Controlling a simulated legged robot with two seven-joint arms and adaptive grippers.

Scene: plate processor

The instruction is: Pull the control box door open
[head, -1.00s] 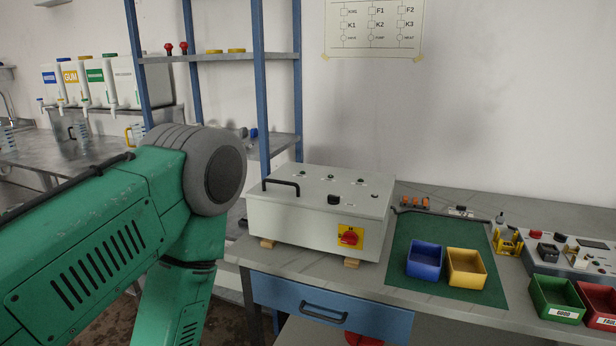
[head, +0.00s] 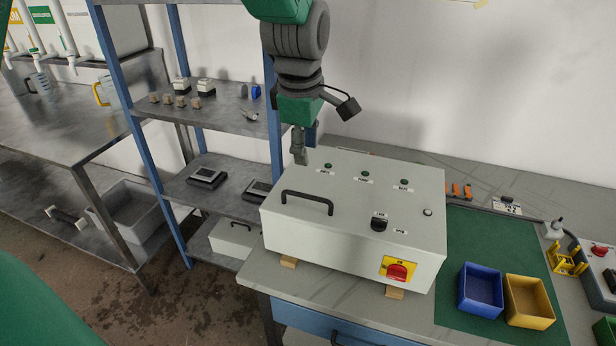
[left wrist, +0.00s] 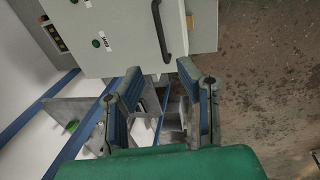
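The control box (head: 345,255) is a pale grey case on the bench, raised on small wooden blocks. Its door (head: 350,185) is the top face, which looks closed. A black bar handle (head: 307,200) is near the door's left edge, and it also shows in the left wrist view (left wrist: 160,30). My left gripper (head: 300,158) hangs down at the box's back left corner, behind the handle and apart from it. In the left wrist view its two fingers (left wrist: 160,72) are spread with nothing held between them; the handle lies beyond their tips. My right gripper is out of view.
A red and yellow rotary switch (head: 397,270) is on the box front. A blue-posted shelf rack (head: 200,120) stands close on the left. Blue (head: 481,288) and yellow (head: 528,302) bins sit on a green mat at the right. The wall is behind.

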